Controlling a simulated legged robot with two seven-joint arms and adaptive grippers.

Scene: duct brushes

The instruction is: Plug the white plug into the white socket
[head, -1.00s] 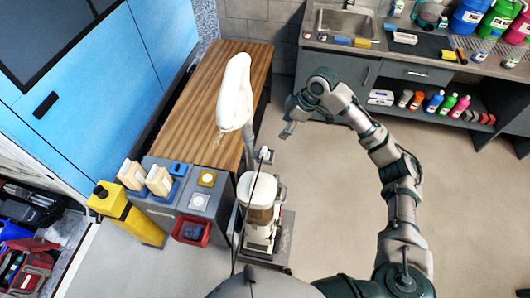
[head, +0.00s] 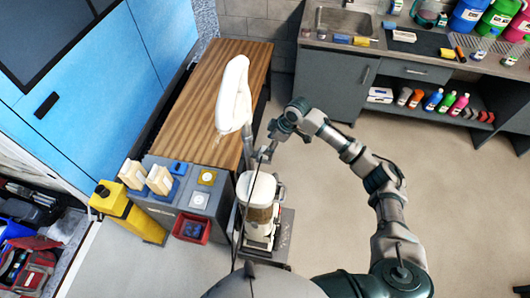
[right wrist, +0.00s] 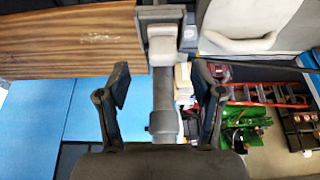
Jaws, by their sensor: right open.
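The small white plug (right wrist: 162,48) shows in the right wrist view, at a dark grey holder. My right gripper (right wrist: 160,85) is open, with one finger on each side of the grey post below the plug. In the head view the right gripper (head: 266,151) is beside the upright white appliance, and it largely hides the plug. The white socket (head: 199,200) is a pale square on top of the grey box, to the left of the gripper. A yellow-framed square (head: 207,178) sits just behind it. My left gripper is not in view.
A white appliance (head: 258,191) and a dark cord stand close to the gripper. A wooden bench (head: 230,65) lies behind.

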